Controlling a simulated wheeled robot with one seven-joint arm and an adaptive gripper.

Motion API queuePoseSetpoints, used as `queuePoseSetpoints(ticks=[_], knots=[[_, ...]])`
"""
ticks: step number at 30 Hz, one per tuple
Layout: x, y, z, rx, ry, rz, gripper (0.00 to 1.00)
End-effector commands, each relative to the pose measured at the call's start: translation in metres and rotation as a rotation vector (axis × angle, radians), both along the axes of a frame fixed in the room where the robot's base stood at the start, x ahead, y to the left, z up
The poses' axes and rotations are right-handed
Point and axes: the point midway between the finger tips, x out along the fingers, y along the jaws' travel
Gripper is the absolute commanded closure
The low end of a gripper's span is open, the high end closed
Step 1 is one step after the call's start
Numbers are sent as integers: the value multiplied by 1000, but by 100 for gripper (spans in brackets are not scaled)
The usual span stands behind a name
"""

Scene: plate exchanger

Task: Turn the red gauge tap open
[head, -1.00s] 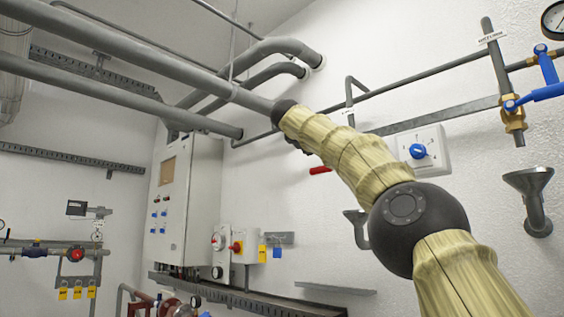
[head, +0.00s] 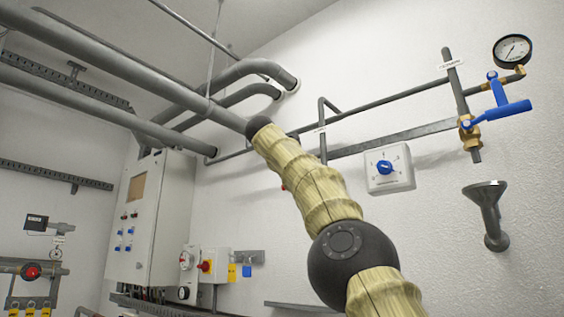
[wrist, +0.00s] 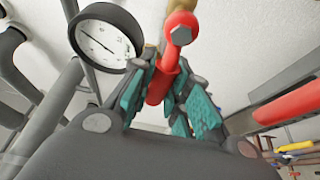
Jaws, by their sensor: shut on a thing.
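The red gauge tap (wrist: 164,82) shows in the wrist view as a red lever with a bolt head at its upper end, close to a round white-faced gauge (wrist: 101,42). My gripper (wrist: 166,90) has its teal-padded fingers on both sides of the lever and is shut on it. Part of the lever lies hidden between the fingers. In the head view my arm covers the gripper and the tap; only a small bit of red (head: 283,187) shows at the arm's edge, and I cannot tell which handle it is.
A second red handle (wrist: 290,104) is at the right in the wrist view. In the head view, a blue-handled tap (head: 500,112) with a gauge (head: 512,50), a dial box (head: 389,168) and a funnel (head: 487,213) are on the right wall. Grey pipes (head: 120,62) run overhead.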

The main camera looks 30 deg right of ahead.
Motion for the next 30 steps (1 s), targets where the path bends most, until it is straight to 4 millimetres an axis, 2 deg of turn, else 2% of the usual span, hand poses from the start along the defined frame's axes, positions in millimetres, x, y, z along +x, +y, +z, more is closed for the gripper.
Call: queuePoseSetpoints(ticks=[2,3,6,20,30], knots=[[-1,-1,1,1,-2,0,100],[-1,0,1,1,-2,0,75],[0,0,1,0,-1,0,60],[-1,2,1,0,0,1,60],[-10,11,2,-1,1,2,60]])
